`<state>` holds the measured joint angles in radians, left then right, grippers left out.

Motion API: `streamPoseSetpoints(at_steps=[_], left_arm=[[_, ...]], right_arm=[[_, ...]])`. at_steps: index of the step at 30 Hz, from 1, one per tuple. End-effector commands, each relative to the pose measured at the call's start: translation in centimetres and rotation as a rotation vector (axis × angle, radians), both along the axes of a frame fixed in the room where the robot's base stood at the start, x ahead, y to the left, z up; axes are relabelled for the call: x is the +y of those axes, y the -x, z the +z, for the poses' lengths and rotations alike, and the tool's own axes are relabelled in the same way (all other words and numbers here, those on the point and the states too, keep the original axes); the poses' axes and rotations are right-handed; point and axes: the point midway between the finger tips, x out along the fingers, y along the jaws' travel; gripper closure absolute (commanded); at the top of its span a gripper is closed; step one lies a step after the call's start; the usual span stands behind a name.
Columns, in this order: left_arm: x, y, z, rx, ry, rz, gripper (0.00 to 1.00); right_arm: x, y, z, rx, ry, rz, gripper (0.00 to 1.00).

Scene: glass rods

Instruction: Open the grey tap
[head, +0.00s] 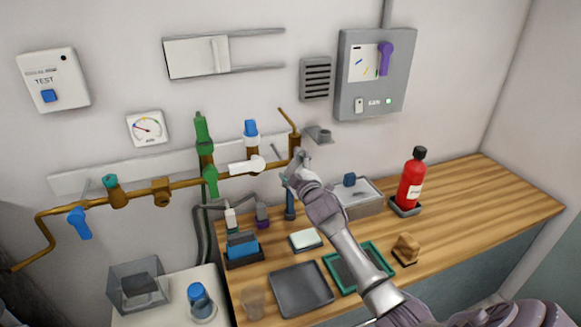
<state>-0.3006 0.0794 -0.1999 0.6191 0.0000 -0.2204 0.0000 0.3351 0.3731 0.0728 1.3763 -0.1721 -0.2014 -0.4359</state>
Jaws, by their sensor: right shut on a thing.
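The grey tap sits near the right end of the brass pipe (225,172) on the wall. How far the tap is turned cannot be told. My left gripper is not in view.
Along the pipe are a white tap (246,166), green valves (203,130) and a blue-handled tap (79,223). Below, the wooden bench (480,200) holds a red bottle (411,183), a grey tray (300,289) and a grey box (362,205). The bench's right end is clear.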

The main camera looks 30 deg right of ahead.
Motion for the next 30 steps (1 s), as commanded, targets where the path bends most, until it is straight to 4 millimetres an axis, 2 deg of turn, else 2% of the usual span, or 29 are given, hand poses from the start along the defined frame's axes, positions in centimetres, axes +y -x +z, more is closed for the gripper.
streamPoseSetpoints(at_steps=[15, 30], left_arm=[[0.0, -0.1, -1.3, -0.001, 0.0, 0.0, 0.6], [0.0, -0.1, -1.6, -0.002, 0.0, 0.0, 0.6]], right_arm=[[-1.5, 0.4, -1.1, 0.108, 0.442, 0.001, 0.8], [-2.2, 0.6, -1.2, 0.154, 0.629, 0.002, 0.8]])
